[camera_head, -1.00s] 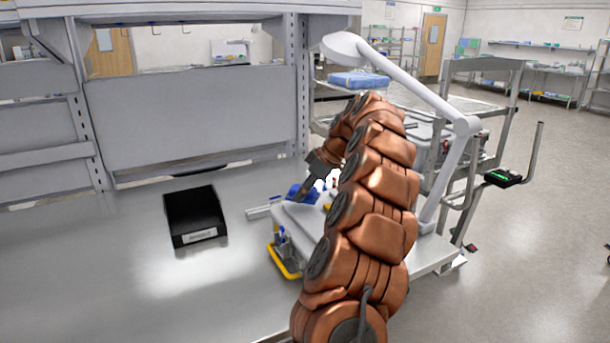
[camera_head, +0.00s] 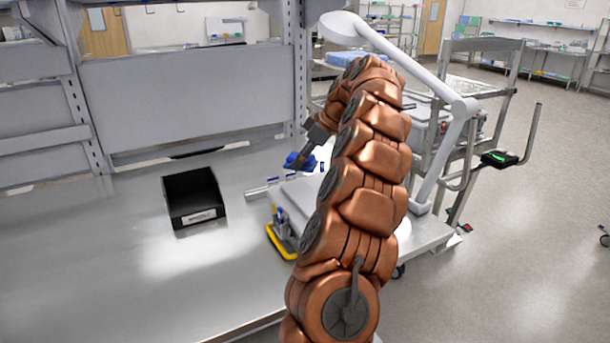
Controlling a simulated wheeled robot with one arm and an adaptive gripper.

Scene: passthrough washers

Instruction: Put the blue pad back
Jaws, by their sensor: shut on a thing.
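The blue pad (camera_head: 293,158) is at the tip of my gripper (camera_head: 300,163), just above the light grey unit at the back right of the metal bench. My gripper is shut on the pad, and its dark fingers cover part of it. My copper-coloured arm hides much of the grey unit (camera_head: 296,190) behind it. I cannot tell how far the pad is above the unit.
A black open bin (camera_head: 193,200) with a white label sits left of the unit. A yellow-edged holder with blue-topped items (camera_head: 282,238) stands in front of the unit. A white lamp arm (camera_head: 440,150) rises at the right. The bench's left front is clear.

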